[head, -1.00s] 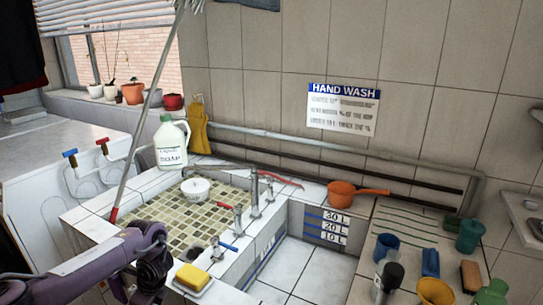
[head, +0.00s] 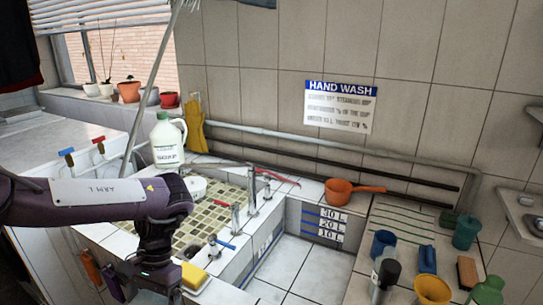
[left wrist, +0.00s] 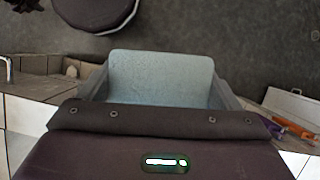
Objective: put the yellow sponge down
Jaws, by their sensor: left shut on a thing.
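In the left wrist view the left gripper (left wrist: 161,92) is shut on a pale blue-grey block (left wrist: 161,76), over the floor. I see no gap between gripper and sponge in the head view. My right gripper is not in view.
The tiled basin (head: 216,211) with taps and a partly hidden white bowl (head: 198,188) is behind the gripper. A soap jug (head: 167,141) stands at the back. An orange ladle (head: 341,191) and several cups are farther right.

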